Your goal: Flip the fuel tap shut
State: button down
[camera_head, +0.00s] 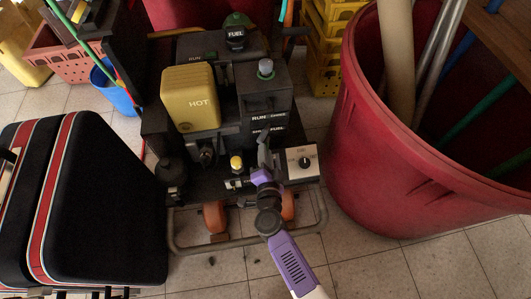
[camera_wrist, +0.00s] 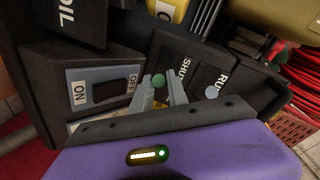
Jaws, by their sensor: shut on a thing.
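The small engine unit (camera_head: 262,100) stands ahead of me, with a plate lettered RUN, CHOKE and FUEL on its front. In the wrist view a SHUT label (camera_wrist: 184,68) and a RUN label (camera_wrist: 221,80) show just beyond the fingers. My gripper (camera_head: 263,143) reaches the front of the unit, just below that plate. In the wrist view its two grey fingers are close around a small green-tipped piece (camera_wrist: 158,80), which looks like the fuel tap's lever. The fingers hide most of it, and I cannot tell the tap's exact position.
An ON/OFF switch (camera_wrist: 103,88) sits beside the fingers in the wrist view. A dial box (camera_head: 302,164) is close right of my gripper, and a yellow HOT cover (camera_head: 190,98) is up left. A red barrel (camera_head: 400,170) stands right, a black striped case (camera_head: 100,210) left.

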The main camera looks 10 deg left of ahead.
jog(key=shift+w+a+r+m+h+p, duration=0.15)
jog(key=shift+a+m+h+p, duration=0.25)
jog(key=shift+h+p, duration=0.2)
jog(key=shift+a+m+h, duration=0.2)
jog(key=shift+m+h, duration=0.4)
jog(key=shift+h, duration=0.3)
jog(key=c, duration=1.6)
grip_release()
jog(key=shift+o, duration=0.2)
jog(key=p+v, duration=0.4)
jog(key=v, duration=0.3)
jog(key=shift+s, duration=0.45)
jog(key=shift+a, duration=0.15)
